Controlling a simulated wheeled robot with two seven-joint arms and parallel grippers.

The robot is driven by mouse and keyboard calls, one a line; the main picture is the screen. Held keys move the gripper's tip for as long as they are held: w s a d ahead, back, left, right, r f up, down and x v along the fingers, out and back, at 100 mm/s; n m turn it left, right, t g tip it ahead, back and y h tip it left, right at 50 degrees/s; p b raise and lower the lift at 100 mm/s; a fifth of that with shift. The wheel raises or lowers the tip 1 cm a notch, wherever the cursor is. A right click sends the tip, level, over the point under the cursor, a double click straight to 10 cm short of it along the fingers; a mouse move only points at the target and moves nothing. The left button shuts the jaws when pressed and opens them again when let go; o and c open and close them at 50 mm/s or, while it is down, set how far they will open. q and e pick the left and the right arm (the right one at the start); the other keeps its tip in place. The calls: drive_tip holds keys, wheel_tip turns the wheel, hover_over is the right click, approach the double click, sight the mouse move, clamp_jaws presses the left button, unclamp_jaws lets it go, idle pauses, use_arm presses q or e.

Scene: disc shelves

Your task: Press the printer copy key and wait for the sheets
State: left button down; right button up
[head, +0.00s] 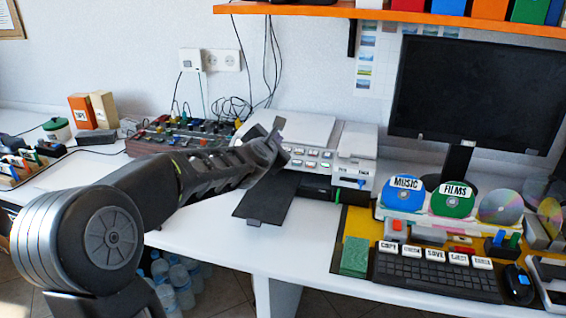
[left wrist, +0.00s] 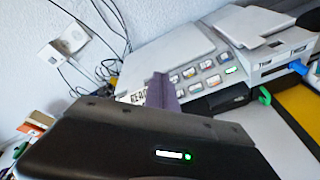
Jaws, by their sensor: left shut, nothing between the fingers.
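The white printer (head: 338,133) stands on the desk against the wall, with rows of small keys on its sloped front panel; the printer (left wrist: 170,52) and the key panel (left wrist: 203,75) also show in the left wrist view. A dark output tray (head: 262,203) slopes down from its front, and I see no sheet on it. My left gripper (head: 277,134) is shut and empty, in front of the left part of the key panel. In the left wrist view its finger (left wrist: 160,92) covers part of the panel's left side, beside a partly hidden label. I cannot tell whether it touches a key. My right gripper is out of view.
A mixer-like board (head: 185,135) with cables lies left of the printer. A black monitor (head: 478,93), a keyboard (head: 437,275) and labelled discs, MUSIC (head: 405,194) and FILMS (head: 453,198), fill the right side. An orange shelf (head: 400,15) hangs above. The front desk middle is clear.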

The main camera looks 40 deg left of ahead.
use_arm(q)
drive_tip(key=shift+w+a+f+b, duration=0.2)
drive_tip(key=shift+w+f+b, duration=0.45)
drive_tip(key=shift+f, duration=0.45)
drive_tip(key=shift+w+a+f+b, duration=0.2)
drive_tip(key=shift+w+f+b, duration=0.45)
drive_tip(key=shift+f, duration=0.5)
drive_tip(key=shift+w+a+f+b, duration=0.2)
drive_tip(key=shift+w+f+b, duration=0.25)
drive_tip(key=shift+f+b, duration=0.5)
drive_tip(key=shift+f, duration=0.15)
drive_tip(key=shift+f, duration=0.1)
drive_tip(key=shift+w+f+b, duration=0.15)
drive_tip(key=shift+f+b, duration=0.15)
drive_tip(key=shift+w+a+f+b, duration=0.1)
drive_tip(key=shift+w+f+b, duration=0.1)
drive_tip(key=shift+f+b, duration=0.15)
drive_tip(key=shift+r, duration=0.1)
drive_tip(key=shift+s+r+p, duration=0.4)
drive_tip(key=shift+r, duration=0.25)
drive_tip(key=shift+r, duration=0.1)
